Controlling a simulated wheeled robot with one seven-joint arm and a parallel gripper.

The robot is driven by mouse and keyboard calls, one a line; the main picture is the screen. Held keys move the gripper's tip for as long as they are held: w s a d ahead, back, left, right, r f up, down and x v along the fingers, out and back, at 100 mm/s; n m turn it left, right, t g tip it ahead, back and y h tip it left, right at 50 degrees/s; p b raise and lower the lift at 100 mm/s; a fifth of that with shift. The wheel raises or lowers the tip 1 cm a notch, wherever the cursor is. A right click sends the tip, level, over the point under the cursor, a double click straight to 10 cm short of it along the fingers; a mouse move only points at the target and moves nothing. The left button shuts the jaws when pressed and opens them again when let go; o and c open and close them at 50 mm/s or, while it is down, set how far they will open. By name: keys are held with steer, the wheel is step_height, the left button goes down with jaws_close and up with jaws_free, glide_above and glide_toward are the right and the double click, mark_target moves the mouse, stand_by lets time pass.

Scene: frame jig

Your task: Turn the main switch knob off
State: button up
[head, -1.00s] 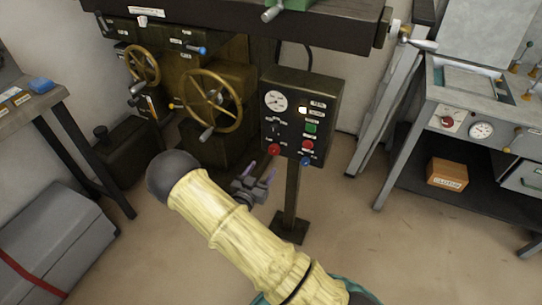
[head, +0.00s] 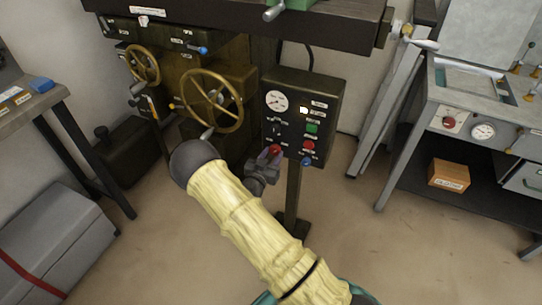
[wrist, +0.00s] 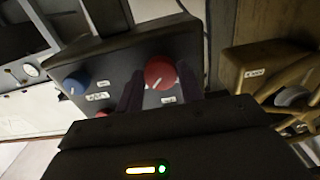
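The dark control box (head: 328,90) stands on a post. A red knob (head: 275,149) sits at its lower left and a blue knob (head: 306,161) at its lower right. The labels are too small to read, so I cannot tell which is the main switch. My gripper (head: 267,158) is at the red knob. In the wrist view, my open gripper (wrist: 160,92) has one finger on each side of the red knob (wrist: 160,72), whose white mark slants down-left. Whether the fingers touch it is unclear. The blue knob (wrist: 76,83) is left of the fingers.
The box also carries a gauge (head: 276,101), a green button (head: 312,127) and a red button (head: 308,145). A brass handwheel (head: 238,113) is close on the left. A grey bench (head: 470,105) stands at the right. The floor between is clear.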

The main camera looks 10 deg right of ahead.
steer(key=shift+c, duration=1.2)
steer(key=shift+s+n, duration=0.1)
steer(key=shift+n, duration=0.4)
steer(key=n+p, duration=0.1)
steer(key=n, duration=0.2)
steer(key=shift+n, duration=0.4)
steer(key=n, duration=0.4)
steer(key=n+p, duration=0.1)
steer(key=n, duration=0.8)
steer(key=shift+r, duration=0.1)
steer(key=o, duration=1)
